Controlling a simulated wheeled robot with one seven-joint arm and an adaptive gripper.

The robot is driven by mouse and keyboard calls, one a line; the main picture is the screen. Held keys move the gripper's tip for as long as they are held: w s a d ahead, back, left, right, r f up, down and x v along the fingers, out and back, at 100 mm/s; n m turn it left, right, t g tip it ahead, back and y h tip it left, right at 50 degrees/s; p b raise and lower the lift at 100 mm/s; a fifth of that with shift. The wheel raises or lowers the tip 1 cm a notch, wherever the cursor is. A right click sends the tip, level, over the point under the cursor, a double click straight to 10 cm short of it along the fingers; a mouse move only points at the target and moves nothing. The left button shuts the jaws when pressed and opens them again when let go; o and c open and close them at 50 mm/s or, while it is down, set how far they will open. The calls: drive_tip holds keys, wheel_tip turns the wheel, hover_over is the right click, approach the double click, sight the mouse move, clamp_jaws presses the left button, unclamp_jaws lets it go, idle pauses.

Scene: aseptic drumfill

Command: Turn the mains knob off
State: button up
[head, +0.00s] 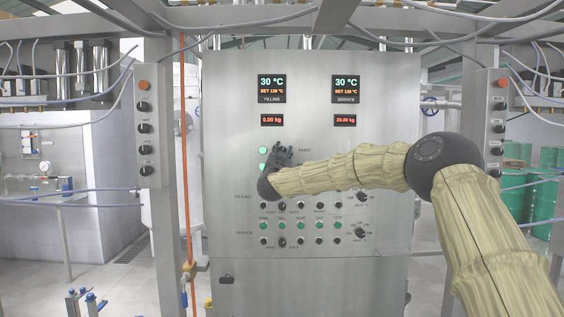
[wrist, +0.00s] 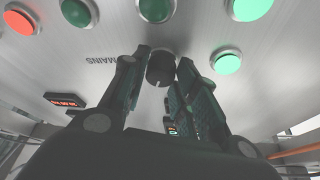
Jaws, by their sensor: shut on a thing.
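The mains knob (wrist: 160,70) is a small black round knob on the steel panel, with the label MAINS beside it, upside down in the wrist view. A short pale mark shows on its face. My gripper (wrist: 163,60) has one dark finger on each side of the knob and is shut on it. In the head view my gripper (head: 283,155) is up against the upper left of the control cabinet (head: 385,110) and hides the knob. The label shows just right of it.
Green lamps (head: 263,149) are just left of my gripper. Rows of small black knobs and green lamps (head: 282,226) lie below. Displays (head: 272,88) are above. Posts with button boxes (head: 146,130) flank the cabinet. In the wrist view, lit green buttons (wrist: 226,61) are close to the fingers.

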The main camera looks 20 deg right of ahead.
drive_tip(key=shift+a+r+m+g+h+b, duration=0.1)
drive_tip(key=shift+m+g+h+b, duration=0.5)
drive_tip(key=shift+m, duration=2.05)
drive_tip(key=shift+m+g+h+b, duration=0.1)
drive_tip(key=shift+m+g+b, duration=0.65)
drive_tip(key=shift+m+g, duration=1.35)
drive_tip(key=shift+a+r+m+g+h+b, duration=0.1)
drive_tip(key=shift+m+g+h+b, duration=0.4)
drive_tip(key=shift+m, duration=2.75)
drive_tip(key=shift+y, duration=0.3)
drive_tip(key=o, duration=1)
drive_tip(key=shift+d, duration=0.1)
drive_tip(key=v, duration=1.2)
drive_tip(key=shift+f, duration=0.1)
